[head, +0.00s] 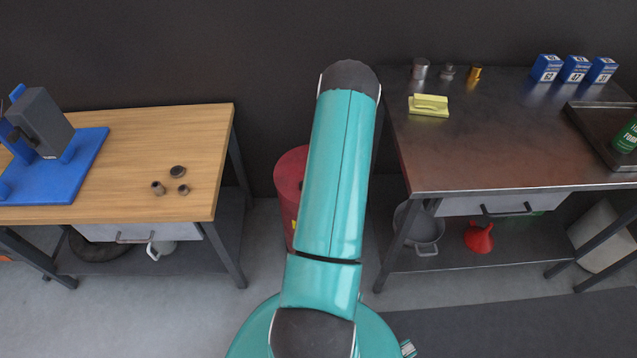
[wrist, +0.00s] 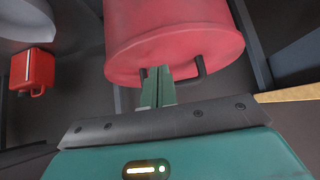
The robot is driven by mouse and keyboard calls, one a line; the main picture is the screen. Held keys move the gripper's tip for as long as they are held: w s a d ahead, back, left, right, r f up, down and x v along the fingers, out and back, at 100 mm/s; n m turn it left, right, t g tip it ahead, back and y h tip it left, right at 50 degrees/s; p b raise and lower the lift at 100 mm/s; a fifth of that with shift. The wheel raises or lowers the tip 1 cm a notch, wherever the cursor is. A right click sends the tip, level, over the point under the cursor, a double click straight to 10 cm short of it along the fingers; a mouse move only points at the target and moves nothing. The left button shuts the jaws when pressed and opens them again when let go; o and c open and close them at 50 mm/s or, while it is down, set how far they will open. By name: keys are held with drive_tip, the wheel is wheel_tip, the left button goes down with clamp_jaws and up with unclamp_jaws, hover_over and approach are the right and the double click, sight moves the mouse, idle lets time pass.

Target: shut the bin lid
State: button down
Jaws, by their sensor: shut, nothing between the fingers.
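The red round bin (head: 289,185) stands on the floor between the two tables in the head view, mostly hidden behind my arm. In the wrist view, the bin (wrist: 165,15) fills the upper middle, with a broad round red end (wrist: 180,48) towards me. A dark bent handle (wrist: 201,68) shows at its lower edge. My gripper (wrist: 157,72) is shut and empty, its green fingers at the handle and overlapping it in the picture. I cannot tell whether they touch. How far the lid is open is not clear. The head view hides my gripper behind the arm.
A wooden table (head: 150,125) stands left of the bin, and a metal table (head: 480,150) stands right. Their legs and lower shelves flank the narrow gap. A red funnel (head: 479,237) and a grey pot (head: 425,228) sit on the right shelf. Floor in front is open.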

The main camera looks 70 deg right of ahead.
drive_tip(key=shift+s+a+f, duration=0.1)
drive_tip(key=shift+a+f, duration=0.05)
drive_tip(key=shift+f, duration=0.85)
